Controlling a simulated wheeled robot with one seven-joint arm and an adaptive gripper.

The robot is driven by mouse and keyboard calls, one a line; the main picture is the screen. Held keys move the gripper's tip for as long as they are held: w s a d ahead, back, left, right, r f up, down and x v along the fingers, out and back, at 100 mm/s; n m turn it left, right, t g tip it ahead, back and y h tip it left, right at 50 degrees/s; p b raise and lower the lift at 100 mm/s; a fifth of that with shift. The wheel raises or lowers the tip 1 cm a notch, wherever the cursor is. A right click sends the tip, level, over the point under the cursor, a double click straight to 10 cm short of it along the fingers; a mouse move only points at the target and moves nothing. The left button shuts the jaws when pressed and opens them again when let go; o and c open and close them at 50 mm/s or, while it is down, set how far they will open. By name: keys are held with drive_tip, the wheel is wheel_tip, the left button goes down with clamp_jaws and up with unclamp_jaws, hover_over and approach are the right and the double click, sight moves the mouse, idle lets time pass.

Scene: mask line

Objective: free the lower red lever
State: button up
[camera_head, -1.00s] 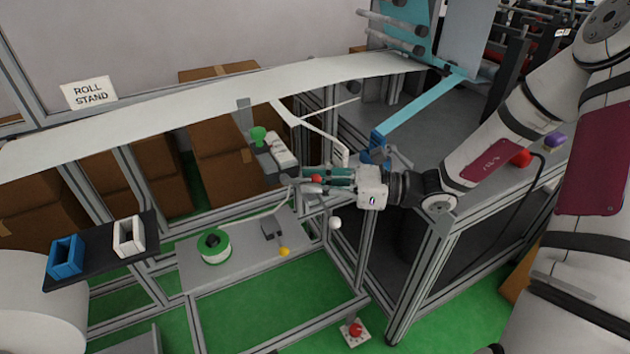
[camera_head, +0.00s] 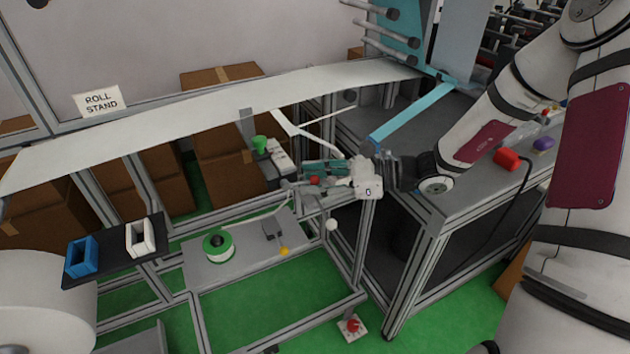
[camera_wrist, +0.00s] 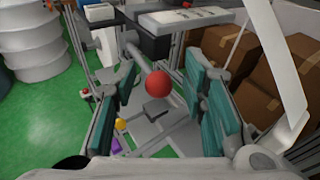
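In the wrist view the red knob (camera_wrist: 159,86) stands between my two teal-padded fingers, with a gap visible on both sides. My gripper (camera_head: 306,178) is open around the knob and does not visibly grip it. A white strip (camera_wrist: 275,65) hangs along the right finger in the wrist view.
A green knob (camera_head: 259,143) stands up-left of my gripper, and a white ball knob (camera_head: 331,224) is below it. A white web (camera_head: 200,109) spans above. A shelf with a green-rimmed spool (camera_head: 217,246) and a yellow knob (camera_head: 284,251) lies lower left. Brown boxes stand behind.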

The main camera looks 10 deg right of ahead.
drive_tip(key=shift+s+d, duration=0.1)
drive_tip(key=shift+d, duration=0.2)
drive_tip(key=v, duration=1.1)
drive_tip(key=shift+d, duration=0.2)
drive_tip(key=shift+s, duration=0.1)
